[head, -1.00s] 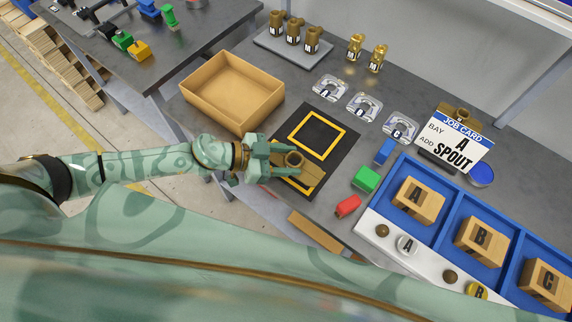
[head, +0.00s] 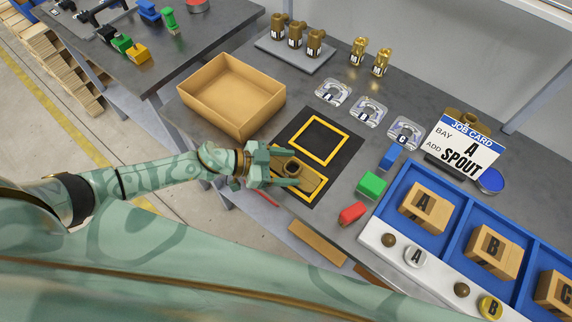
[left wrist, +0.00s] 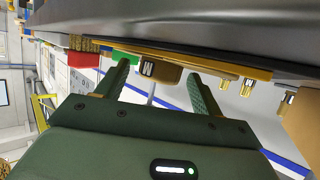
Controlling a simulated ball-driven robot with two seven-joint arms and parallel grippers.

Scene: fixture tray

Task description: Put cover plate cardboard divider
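A brown plate with a raised, hollow round boss (head: 311,179) lies over the lower yellow-outlined square of the black mat (head: 341,153). My left gripper (head: 295,168) reaches in from the left, its two fingers apart, one on each side of the boss. In the left wrist view the fingers (left wrist: 160,72) are apart, with a brown labelled piece (left wrist: 150,67) showing between them; contact cannot be told. An open cardboard box (head: 222,123) stands left of the mat and its visible inside looks empty. No divider can be made out. My right gripper is not in view.
Red, green (head: 371,186) and blue blocks lie right of the mat. Beyond are a blue tray (head: 448,210) with lettered boxes, a job card (head: 464,146) and clear lettered pieces (head: 368,110). Brown fittings (head: 296,37) stand on a grey plate at the back. The upper yellow square is bare.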

